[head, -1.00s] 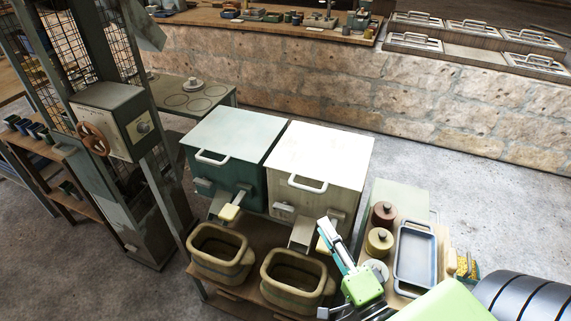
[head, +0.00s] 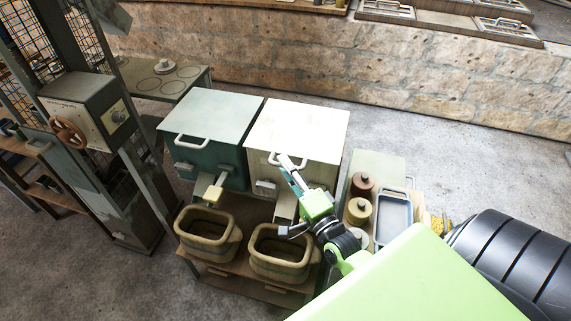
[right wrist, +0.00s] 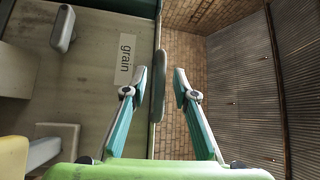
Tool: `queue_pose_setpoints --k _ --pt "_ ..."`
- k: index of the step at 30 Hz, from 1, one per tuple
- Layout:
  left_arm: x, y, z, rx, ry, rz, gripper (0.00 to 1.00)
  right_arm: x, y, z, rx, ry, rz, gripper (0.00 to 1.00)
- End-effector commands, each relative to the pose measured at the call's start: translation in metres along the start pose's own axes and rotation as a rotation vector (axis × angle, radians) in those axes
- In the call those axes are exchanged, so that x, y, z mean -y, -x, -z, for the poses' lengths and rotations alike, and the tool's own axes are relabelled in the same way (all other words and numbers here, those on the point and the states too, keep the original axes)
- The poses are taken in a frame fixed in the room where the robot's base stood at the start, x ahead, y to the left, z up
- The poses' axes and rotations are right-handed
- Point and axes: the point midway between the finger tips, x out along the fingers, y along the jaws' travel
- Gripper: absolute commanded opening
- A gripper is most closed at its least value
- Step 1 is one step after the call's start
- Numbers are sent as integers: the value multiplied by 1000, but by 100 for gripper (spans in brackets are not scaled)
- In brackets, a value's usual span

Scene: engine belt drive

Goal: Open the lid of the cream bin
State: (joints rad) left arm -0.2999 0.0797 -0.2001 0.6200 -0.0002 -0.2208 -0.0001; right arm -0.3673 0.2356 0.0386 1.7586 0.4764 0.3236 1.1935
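The cream bin (head: 312,125) stands on a wooden stand, its flat lid closed. Its white lid handle (head: 268,158) is at the front edge, partly covered by my right gripper (head: 286,162). In the right wrist view, the bin front with a "grain" label (right wrist: 126,60) fills the left side. There the handle (right wrist: 159,85) lies between the spread fingertips of my right gripper (right wrist: 157,88). The fingers are open, with a gap visible on the right side; the left finger appears close to the handle. My left gripper is not in view.
A green bin (head: 215,112) with a similar handle stands directly left. Two tan tubs (head: 207,232) sit in front below the chutes. Jars (head: 359,208) and a grey tray (head: 393,220) are at right. A stone wall (head: 400,75) runs behind, with clear floor between.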

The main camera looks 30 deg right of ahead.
Motion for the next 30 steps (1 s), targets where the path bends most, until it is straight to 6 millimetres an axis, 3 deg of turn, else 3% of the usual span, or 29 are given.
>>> queue_pose_setpoints --k 11,15,23,30 --pt "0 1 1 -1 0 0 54 0 -7 0 1 0 -1 26" --pt "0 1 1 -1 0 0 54 0 -7 0 0 0 0 0" --pt "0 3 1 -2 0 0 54 2 -7 1 1 -3 -4 0" --pt "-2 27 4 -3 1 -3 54 23 -11 17 -1 -40 -42 0"
